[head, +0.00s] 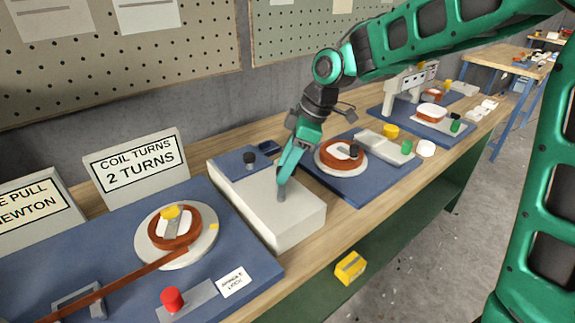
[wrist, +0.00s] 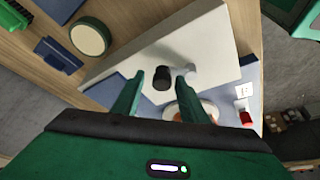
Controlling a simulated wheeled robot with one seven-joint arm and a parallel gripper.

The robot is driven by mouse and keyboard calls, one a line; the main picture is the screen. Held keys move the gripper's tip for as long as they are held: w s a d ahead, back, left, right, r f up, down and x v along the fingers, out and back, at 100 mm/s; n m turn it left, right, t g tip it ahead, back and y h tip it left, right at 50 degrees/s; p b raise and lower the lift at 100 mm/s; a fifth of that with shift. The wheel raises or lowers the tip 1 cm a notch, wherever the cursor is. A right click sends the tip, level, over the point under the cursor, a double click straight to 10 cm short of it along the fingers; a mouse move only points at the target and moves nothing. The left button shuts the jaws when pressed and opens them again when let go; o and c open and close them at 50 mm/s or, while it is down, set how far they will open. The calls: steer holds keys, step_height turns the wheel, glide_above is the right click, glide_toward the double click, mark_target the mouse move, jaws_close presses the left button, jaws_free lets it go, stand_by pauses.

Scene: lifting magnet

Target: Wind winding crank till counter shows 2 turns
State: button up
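A winding crank (head: 183,230), a grey arm with a yellow knob (head: 170,211), sits on a brown coil and pale disc on the left blue mat. A sign (head: 137,169) behind it reads "COIL TURNS 2 TURNS". My gripper (head: 282,190) is right of the crank, over a white box (head: 292,218), apart from the crank. In the wrist view my gripper (wrist: 160,85) has its fingers spread. A dark cylinder (wrist: 162,77) appears between them; I cannot tell its distance from the fingertips. The disc (wrist: 206,107) shows partly behind the right finger.
A red button (head: 172,299) and small label (head: 234,282) are at the left mat's front. A black knob (head: 249,157) stands at the box's back. Another coil (head: 325,160) lies on a mat to the right. A yellow block (head: 350,267) is below the bench edge.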

jaws_close()
steer(key=shift+s+d+r+m+t, duration=0.1)
steer(key=shift+d+m+t, duration=0.3)
steer(key=shift+m, duration=0.5)
steer(key=shift+s+d+m+t, duration=0.1)
steer(key=shift+d+m+t, duration=0.3)
steer(key=shift+m, duration=0.5)
jaws_free()
steer(key=v, duration=1)
steer(key=shift+r, duration=0.35)
